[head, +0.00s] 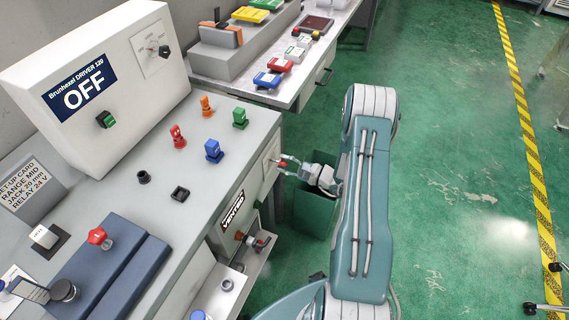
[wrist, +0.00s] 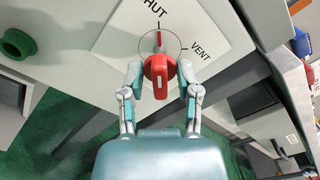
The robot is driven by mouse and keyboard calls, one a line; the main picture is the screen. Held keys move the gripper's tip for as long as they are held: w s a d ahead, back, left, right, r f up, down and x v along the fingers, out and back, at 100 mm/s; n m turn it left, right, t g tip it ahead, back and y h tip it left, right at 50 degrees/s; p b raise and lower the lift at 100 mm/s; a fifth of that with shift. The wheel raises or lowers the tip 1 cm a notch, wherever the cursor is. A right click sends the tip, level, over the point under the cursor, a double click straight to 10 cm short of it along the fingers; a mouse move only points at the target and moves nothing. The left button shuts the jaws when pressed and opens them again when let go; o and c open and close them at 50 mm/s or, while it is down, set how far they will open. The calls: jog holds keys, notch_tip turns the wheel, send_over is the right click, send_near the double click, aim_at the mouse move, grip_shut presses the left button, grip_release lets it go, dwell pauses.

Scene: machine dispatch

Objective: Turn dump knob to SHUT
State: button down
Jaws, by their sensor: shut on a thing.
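The red dump knob (wrist: 159,68) sits on a white dial plate (wrist: 120,40) marked SHUT and VENT in the wrist view. Its narrow red pointer lines up about with the SHUT mark, and the VENT mark is to the right. My gripper (wrist: 160,78) has one finger on each side of the knob and is shut on it. In the head view my gripper (head: 284,163) is at the white plate (head: 270,158) on the bench's right side face, where the knob is small and partly hidden by the fingers.
A black sign (head: 233,209) starting with VENT is on the bench side. Below it a red-handled valve (head: 257,241) juts out. A green bin (head: 311,212) stands under my gripper. A white machine (head: 95,85) reading OFF stands on the bench. Green floor at right is open.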

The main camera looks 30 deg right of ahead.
jog(key=c, duration=0.7)
grip_release()
jog(key=v, duration=1.2)
jog(key=shift+f, duration=0.1)
